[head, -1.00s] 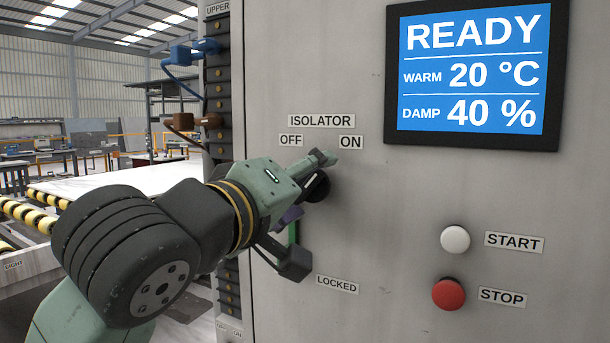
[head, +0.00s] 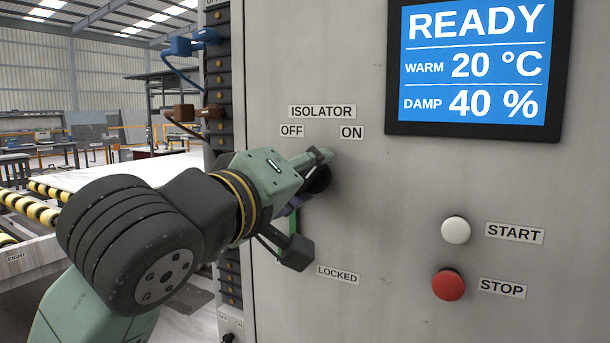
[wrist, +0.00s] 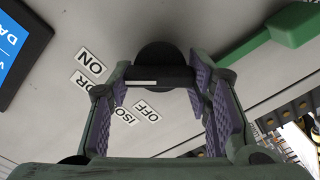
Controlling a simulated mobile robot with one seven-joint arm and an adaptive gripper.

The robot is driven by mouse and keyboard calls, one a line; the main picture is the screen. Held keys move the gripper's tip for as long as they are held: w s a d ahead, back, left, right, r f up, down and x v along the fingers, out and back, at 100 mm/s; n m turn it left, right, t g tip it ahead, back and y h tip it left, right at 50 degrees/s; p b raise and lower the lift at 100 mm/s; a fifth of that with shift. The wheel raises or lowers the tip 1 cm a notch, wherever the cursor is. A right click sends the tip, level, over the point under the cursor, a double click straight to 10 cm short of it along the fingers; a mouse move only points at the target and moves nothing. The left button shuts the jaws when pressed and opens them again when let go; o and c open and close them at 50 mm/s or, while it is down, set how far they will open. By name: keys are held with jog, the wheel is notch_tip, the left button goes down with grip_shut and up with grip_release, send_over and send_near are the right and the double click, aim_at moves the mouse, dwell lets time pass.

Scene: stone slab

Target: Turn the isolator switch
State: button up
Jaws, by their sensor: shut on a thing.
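The isolator switch is a black round knob (head: 320,180) on the grey cabinet front, below the OFF and ON labels and mostly hidden by my gripper in the head view. My gripper (head: 309,182) reaches it from the left. In the wrist view the switch's black handle (wrist: 178,76) lies across between the two purple-padded fingers of my gripper (wrist: 163,80), which are shut on it. A white mark shows at the handle's left end there, on the side of the ON label (wrist: 92,60) and OFF label (wrist: 146,111).
A green bar (head: 294,222) sits close below my gripper, near the LOCKED label (head: 338,275); it is also at the upper right in the wrist view. The white START button (head: 455,230), red STOP button (head: 448,285) and blue READY screen (head: 473,62) are to the right.

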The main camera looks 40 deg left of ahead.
jog(key=shift+f+b, duration=0.15)
jog(key=shift+b, duration=0.25)
jog(key=n+b, duration=0.2)
jog(key=n, duration=0.1)
jog(key=shift+f+b, duration=0.15)
jog(key=shift+b, duration=0.25)
jog(key=n+b, duration=0.3)
jog(key=n, duration=0.1)
jog(key=shift+n, duration=0.3)
jog(key=n+b, duration=0.3)
jog(key=n, duration=0.1)
jog(key=shift+f+n, duration=0.1)
jog(key=shift+n, duration=0.2)
jog(key=shift+n+b, duration=1.15)
jog(key=shift+n, duration=0.65)
jog(key=o, duration=1.2)
